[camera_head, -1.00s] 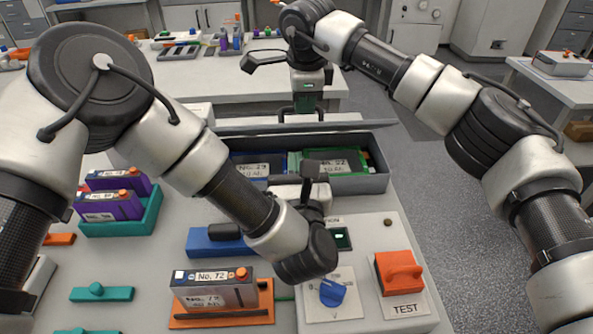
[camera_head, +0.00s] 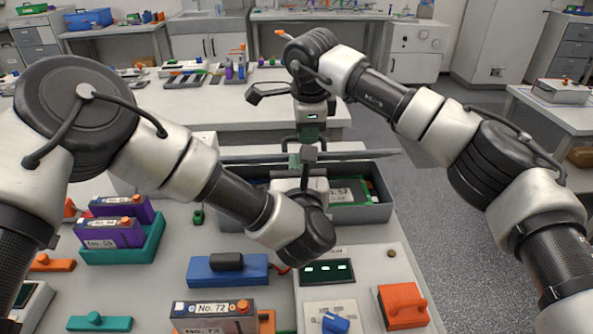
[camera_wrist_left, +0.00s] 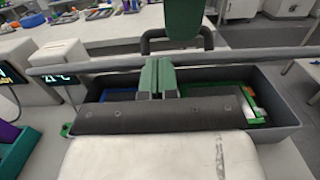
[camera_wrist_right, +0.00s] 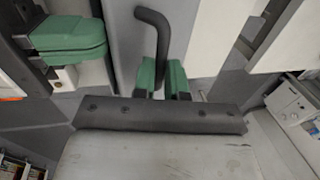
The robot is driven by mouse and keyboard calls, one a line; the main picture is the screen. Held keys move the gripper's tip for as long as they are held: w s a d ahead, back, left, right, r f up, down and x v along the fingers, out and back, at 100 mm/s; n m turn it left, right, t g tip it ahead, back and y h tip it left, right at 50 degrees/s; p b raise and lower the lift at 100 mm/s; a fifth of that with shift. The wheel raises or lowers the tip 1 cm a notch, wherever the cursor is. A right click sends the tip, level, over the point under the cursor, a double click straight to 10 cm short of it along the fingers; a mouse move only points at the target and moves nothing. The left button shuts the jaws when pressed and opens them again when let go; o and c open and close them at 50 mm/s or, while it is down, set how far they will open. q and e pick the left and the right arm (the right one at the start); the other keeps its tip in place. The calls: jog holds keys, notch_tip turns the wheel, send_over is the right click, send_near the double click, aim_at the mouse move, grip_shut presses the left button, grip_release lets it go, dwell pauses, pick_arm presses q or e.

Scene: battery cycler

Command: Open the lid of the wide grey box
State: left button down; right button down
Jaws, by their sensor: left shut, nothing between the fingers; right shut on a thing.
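The wide grey box (camera_head: 375,213) stands at the back of the near bench, its inside showing. Its lid (camera_head: 365,155) is raised and appears as a thin, nearly edge-on strip above the back of the box. My right gripper (camera_head: 311,132) is shut on the lid's dark bar handle, which shows in the right wrist view (camera_wrist_right: 152,20). My left gripper (camera_wrist_left: 157,78) is shut and empty, over the box opening and in front of the lid. In the head view my left gripper (camera_head: 293,160) and wrist hide part of the box.
Inside the box are a green-edged pack (camera_head: 347,191) and a blue one (camera_wrist_left: 118,95). A tester panel with an orange block (camera_head: 402,305) is in front. A teal tray (camera_head: 125,245) with purple packs stands left. A blue block (camera_head: 228,269) lies nearby.

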jog(key=shift+f, duration=0.35)
jog(key=c, duration=1.2)
grip_release()
jog(key=shift+o, duration=0.2)
